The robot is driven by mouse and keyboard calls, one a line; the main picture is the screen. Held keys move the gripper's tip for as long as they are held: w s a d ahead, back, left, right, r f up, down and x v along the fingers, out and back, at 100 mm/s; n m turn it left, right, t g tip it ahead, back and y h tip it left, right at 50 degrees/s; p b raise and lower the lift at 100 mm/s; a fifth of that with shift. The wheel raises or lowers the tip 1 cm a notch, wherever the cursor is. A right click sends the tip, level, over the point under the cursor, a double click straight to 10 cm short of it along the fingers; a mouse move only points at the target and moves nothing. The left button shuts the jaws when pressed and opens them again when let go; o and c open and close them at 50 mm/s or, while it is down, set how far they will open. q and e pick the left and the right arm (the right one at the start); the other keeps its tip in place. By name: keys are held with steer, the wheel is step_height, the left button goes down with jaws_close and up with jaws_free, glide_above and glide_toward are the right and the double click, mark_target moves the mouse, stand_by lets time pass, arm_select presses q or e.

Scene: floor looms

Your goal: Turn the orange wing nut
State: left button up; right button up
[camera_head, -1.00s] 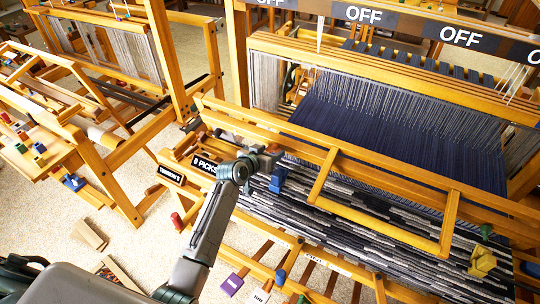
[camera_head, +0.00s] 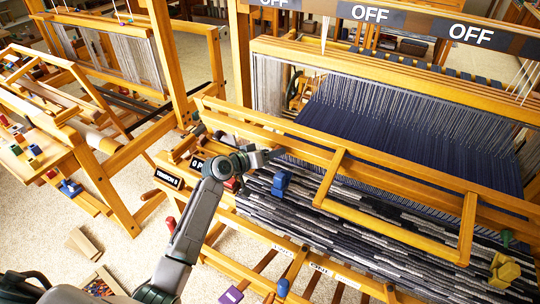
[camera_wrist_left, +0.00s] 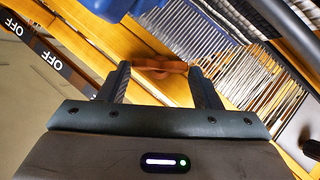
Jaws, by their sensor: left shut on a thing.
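My left gripper (camera_head: 268,156) reaches over the front frame of the near loom in the head view. In the left wrist view its two fingers (camera_wrist_left: 160,74) are shut on an orange-brown wing nut (camera_wrist_left: 160,66), which spans the gap between them. In the head view the wing nut is hidden or too small to make out at the fingertips. My right gripper is not in view.
A blue block-like part (camera_head: 281,182) sits close to the left gripper on the striped cloth (camera_head: 350,235). A wooden beam (camera_head: 380,160) runs beside the gripper. A yellow part (camera_head: 504,270) is at the lower right. Bare floor (camera_head: 125,240) lies to the left.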

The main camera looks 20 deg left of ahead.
arm_select(q)
steer(key=o, duration=1)
steer(key=b+v, duration=0.3)
steer(key=v, duration=0.8)
